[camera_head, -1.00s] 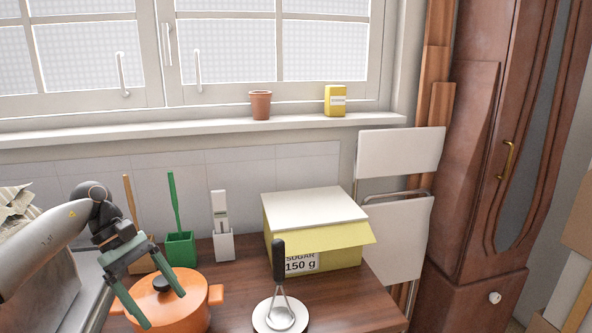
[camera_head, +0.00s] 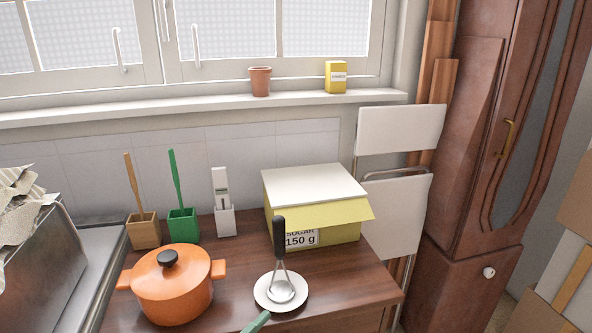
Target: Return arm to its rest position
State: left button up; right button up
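Only a short green tip (camera_head: 258,322) shows at the bottom edge, in front of the white plate. It looks like one finger of my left gripper, pointing up and to the right. The rest of that gripper and its arm are out of view, so its opening cannot be seen. My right gripper is not in view.
The brown counter holds an orange pot (camera_head: 174,292), a sugar box (camera_head: 314,190), a white plate (camera_head: 294,303) with a black-handled utensil (camera_head: 279,240), and brown (camera_head: 144,232), green (camera_head: 183,226) and white (camera_head: 226,220) holders. A metal bin (camera_head: 45,265) stands left.

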pick_arm(q)
jog(key=s+a+f+n+g+y, duration=0.3)
jog(key=s+a+f+n+y, duration=0.2)
jog(key=s+f+n, duration=0.4)
jog(key=s+a+f+n+g+y, duration=0.3)
jog(key=s+a+f+n+y, duration=0.2)
jog(key=s+f+n, duration=0.5)
jog(key=shift+s+a+n+p, duration=0.15)
jog(key=shift+a+n+p, duration=0.2)
jog(key=shift+a+n, duration=0.2)
